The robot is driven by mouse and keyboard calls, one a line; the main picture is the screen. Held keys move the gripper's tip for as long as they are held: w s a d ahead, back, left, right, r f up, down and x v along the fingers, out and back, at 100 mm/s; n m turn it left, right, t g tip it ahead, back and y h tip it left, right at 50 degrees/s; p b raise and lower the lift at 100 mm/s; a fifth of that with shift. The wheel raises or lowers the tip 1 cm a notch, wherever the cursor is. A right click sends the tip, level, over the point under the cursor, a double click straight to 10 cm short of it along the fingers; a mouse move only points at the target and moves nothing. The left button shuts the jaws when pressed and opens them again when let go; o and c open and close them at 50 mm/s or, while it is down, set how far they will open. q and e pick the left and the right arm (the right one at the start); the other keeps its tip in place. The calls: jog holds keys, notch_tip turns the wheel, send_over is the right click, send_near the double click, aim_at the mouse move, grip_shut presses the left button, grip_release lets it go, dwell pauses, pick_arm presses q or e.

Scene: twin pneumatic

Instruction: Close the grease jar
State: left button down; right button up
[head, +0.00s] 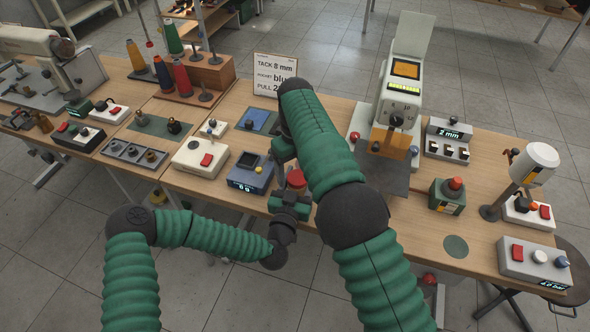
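A small red-topped cylinder (296,179), which may be the grease jar, shows near the front edge of the table between my two grippers. Its lower part is hidden, and I cannot tell whether a lid sits on it. My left gripper (288,204) is just below it in the picture, at or touching its lower part; its fingers are not clear. My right gripper (284,152) points down just above and left of it, partly covered by my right forearm. I cannot tell whether either gripper holds anything.
A grey scale-like box (250,177) stands close left of the grippers, with a white box with a red switch (200,156) beyond it. A blue pad (258,121) lies behind. A tall press with a dial (400,95) stands right. A green round mat (456,246) lies on clear table.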

pick_arm(q)
jog(key=shift+a, duration=0.1)
jog(key=shift+w, duration=0.1)
pick_arm(e)
jog(key=shift+r, duration=2.25)
jog(key=shift+c, duration=0.4)
